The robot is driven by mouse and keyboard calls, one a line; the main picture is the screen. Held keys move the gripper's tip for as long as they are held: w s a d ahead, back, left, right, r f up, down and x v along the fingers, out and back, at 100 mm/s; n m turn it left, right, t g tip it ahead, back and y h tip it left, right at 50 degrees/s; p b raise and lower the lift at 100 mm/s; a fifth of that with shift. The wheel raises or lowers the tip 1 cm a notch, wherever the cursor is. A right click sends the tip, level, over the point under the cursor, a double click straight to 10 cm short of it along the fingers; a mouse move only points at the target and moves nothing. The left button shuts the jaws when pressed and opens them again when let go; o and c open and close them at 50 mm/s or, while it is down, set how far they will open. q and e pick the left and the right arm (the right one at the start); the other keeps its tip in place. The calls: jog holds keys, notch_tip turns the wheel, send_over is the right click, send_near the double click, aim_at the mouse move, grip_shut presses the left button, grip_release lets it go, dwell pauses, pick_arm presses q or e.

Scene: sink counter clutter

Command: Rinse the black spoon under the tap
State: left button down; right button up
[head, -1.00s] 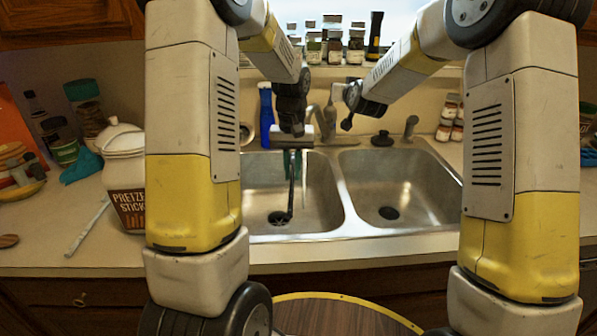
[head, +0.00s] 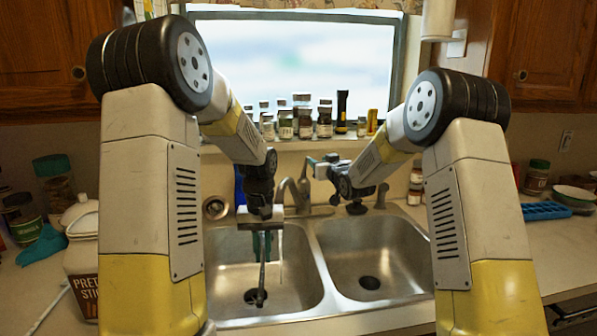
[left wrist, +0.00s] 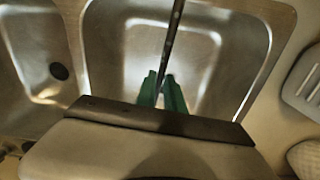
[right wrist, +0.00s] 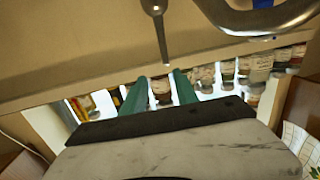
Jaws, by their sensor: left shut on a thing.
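The black spoon (head: 262,277) hangs upright from my left gripper (head: 262,238), over the left sink basin (head: 290,298). The spoon also shows between the green fingers in the left wrist view (left wrist: 173,38). Its lower end is in front of the drain. The tap (head: 301,193) stands behind the basins. A thin pale vertical streak, like running water, shows just right of the spoon; I cannot tell if they touch. My right gripper (head: 318,166) is open and empty near the tap. In the right wrist view a metal lever (right wrist: 157,28) points towards the gap between its fingers.
The right basin (head: 392,262) is empty. Several spice jars (head: 303,122) and a black flashlight (head: 342,111) stand on the window sill. A pretzel jar (head: 82,262) stands on the left counter. A blue tray (head: 545,211) lies on the right counter.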

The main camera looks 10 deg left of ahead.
aim_at(306, 165)
jog(key=w+a+n+y, duration=0.1)
jog(key=w+a, duration=0.1)
jog(key=w, duration=0.1)
jog(key=w+a+f+n+y, duration=0.1)
jog(key=w+a, duration=0.1)
jog(key=w, duration=0.1)
jog(key=w+a+f+n+g+y, duration=0.1)
jog(key=w+a, duration=0.1)
jog(key=w, duration=0.2)
jog(key=shift+a, duration=0.35)
grip_shut()
dwell(1.4)
